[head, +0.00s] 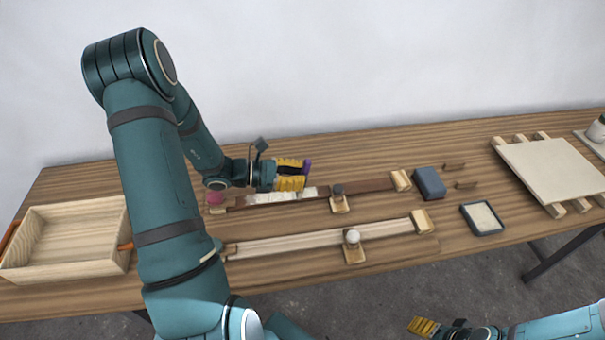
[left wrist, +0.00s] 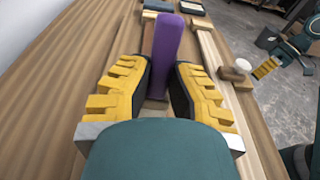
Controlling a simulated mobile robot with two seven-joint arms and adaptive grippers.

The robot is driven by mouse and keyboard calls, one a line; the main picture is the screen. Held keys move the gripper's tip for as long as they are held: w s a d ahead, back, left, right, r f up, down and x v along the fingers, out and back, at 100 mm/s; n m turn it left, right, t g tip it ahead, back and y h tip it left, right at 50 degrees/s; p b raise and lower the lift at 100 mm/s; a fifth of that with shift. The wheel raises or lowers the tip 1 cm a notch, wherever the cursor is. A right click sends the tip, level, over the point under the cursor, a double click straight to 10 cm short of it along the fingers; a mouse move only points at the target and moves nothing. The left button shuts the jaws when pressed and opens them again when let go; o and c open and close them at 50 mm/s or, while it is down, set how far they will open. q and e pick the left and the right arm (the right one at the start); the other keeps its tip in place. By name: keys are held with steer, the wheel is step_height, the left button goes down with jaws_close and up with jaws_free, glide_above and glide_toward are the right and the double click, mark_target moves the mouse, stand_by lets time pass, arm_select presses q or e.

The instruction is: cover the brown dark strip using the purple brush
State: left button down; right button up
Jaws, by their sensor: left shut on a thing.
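My left gripper (head: 298,175) is shut on the purple brush (head: 307,166), above the left half of the dark brown strip (head: 365,187). In the left wrist view the purple brush (left wrist: 168,50) stands up between the two yellow fingers of the left gripper (left wrist: 163,85); its bristle end is hidden. The strip has an uneven white patch (head: 280,196) on its left part; brown shows to the right of it and at the left end. Whether the brush touches the strip cannot be told. My right gripper (head: 425,326) is low at the bottom right, away from the table; its jaw opening is unclear.
A pale strip (head: 310,243) lies in front of the dark one. Small wooden blocks with a dark knob (head: 338,195) and a white knob (head: 352,237) stand by them. A tray of white material (head: 482,218), a blue-grey block (head: 430,183), a raised board (head: 555,168) and a wooden box (head: 70,215) flank them.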

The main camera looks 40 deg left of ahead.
arm_select(q)
steer(key=shift+s+a, duration=0.5)
steer(key=shift+s, duration=0.05)
steer(key=shift+a, duration=0.1)
steer(key=shift+v, duration=1.05)
steer(key=shift+s+f, duration=0.1)
steer(key=shift+f, duration=0.1)
steer(key=shift+p+v, duration=0.3)
steer(key=shift+v, duration=0.75)
steer(key=shift+s+f, duration=0.1)
steer(key=shift+f, duration=0.1)
steer(key=shift+v, duration=0.95)
steer(key=shift+s+a+f, duration=0.15)
steer(key=shift+v, duration=1)
